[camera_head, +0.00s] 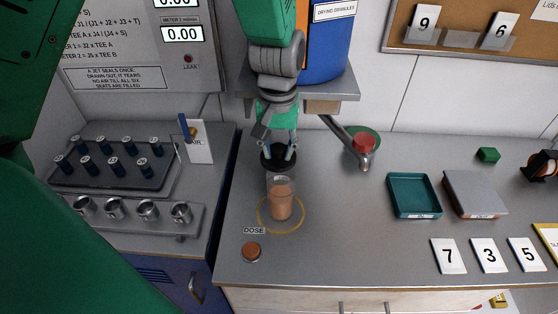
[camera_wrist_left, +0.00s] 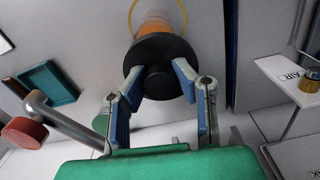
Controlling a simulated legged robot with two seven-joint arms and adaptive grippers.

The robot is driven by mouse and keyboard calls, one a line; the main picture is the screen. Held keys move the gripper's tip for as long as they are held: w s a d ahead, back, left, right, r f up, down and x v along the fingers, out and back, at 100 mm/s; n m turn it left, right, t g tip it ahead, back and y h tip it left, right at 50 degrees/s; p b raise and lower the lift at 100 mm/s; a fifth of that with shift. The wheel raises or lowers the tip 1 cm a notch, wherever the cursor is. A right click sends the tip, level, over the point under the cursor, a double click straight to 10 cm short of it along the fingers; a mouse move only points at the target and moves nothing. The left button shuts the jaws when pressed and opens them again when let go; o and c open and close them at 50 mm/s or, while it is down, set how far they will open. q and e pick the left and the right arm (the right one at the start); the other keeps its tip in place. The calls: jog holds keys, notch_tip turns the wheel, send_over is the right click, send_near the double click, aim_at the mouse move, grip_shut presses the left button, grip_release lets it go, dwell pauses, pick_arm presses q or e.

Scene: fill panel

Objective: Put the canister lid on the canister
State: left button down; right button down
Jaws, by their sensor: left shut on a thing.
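The canister (camera_head: 280,200) is a clear upright cylinder with orange-brown granules inside. It stands inside a yellow ring on the counter. My left gripper (camera_head: 279,152) comes down from above and is shut on the black canister lid (camera_head: 268,162). In the left wrist view the round lid (camera_wrist_left: 160,50) faces the camera, with the fingers (camera_wrist_left: 158,78) on both sides of its knob. The orange of the canister (camera_wrist_left: 157,28) shows past the lid's edge there. My right gripper is out of view.
A DOSE button (camera_head: 251,251) is in front. A teal tray (camera_head: 414,210) and grey box (camera_head: 475,205) lie right.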

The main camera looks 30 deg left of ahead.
aim_at(284, 164)
pick_arm(q)
jog(key=f, duration=0.1)
jog(key=d+f, duration=0.1)
jog(key=f, duration=0.1)
jog(key=shift+s+f, duration=0.1)
jog(key=shift+f, duration=0.1)
jog(key=shift+d, duration=0.25)
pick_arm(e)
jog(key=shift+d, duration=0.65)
pick_arm(q)
jog(key=shift+a+f, duration=0.4)
jog(key=c, duration=1.3)
grip_release()
jog(key=shift+a, duration=0.15)
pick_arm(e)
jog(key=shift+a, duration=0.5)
